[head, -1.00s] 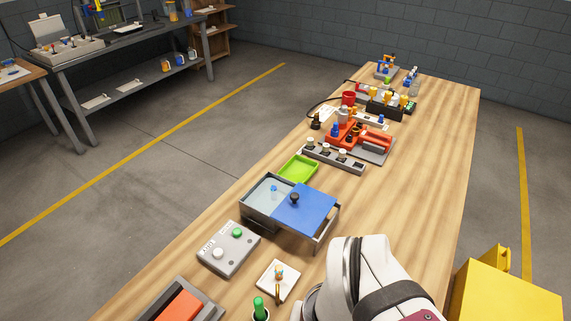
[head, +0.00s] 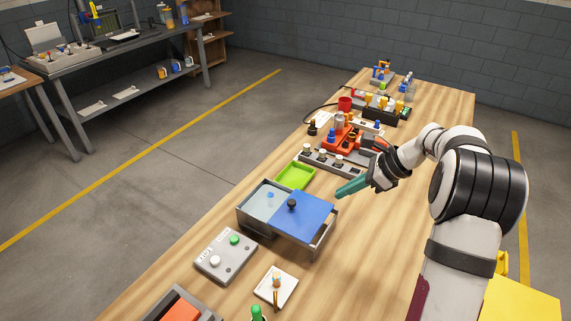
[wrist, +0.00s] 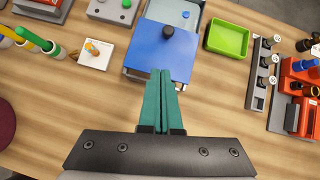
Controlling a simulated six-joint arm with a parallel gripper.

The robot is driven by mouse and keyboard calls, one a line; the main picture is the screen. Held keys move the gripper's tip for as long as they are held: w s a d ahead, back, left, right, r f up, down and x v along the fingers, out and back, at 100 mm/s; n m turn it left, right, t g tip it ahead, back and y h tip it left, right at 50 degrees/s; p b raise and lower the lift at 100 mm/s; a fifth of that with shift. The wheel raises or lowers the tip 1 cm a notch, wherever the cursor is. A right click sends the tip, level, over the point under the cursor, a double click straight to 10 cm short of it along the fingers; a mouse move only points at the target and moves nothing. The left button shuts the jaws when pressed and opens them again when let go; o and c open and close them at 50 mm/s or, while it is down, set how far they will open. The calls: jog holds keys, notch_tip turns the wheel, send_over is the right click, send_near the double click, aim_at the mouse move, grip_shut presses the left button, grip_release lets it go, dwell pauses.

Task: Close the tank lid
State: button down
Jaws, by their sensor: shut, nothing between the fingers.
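The tank (head: 254,226) is a grey box on the wooden table, with its left part uncovered and a small blue thing inside. Its blue lid (head: 309,217) is slid to the right, partly over the tank and partly over side rails, and carries a black knob (head: 292,204). In the wrist view the lid (wrist: 152,52) and knob (wrist: 168,31) lie beyond my fingertips. My gripper (head: 341,193) has teal fingers, shut and empty, just right of the lid's far right corner in the head view. The fingers also show in the wrist view (wrist: 161,78); I cannot tell whether they touch the lid.
A green tray (head: 295,176) stands just behind the tank. A grey button box (head: 226,256) and a white plate (head: 268,291) with a small orange-topped piece are in front. A grey rack and red fixture (head: 345,139) stand farther back. Table right of the tank is clear.

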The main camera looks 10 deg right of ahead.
send_over(309, 215)
jog(key=s+d, duration=0.1)
jog(key=d, duration=0.1)
jog(key=shift+m, duration=0.3)
jog(key=f, duration=0.8)
jog(key=shift+s+f, duration=0.2)
jog(key=shift+w+a+f, duration=0.2)
jog(key=shift+w+a, duration=0.6)
jog(key=shift+a, duration=0.2)
jog(key=shift+w+a+f, duration=0.1)
jog(key=shift+w+a, duration=0.25)
jog(key=shift+a, duration=0.15)
jog(key=w+a, duration=0.8)
jog(key=shift+w+a, duration=0.25)
jog(key=shift+a, duration=0.1)
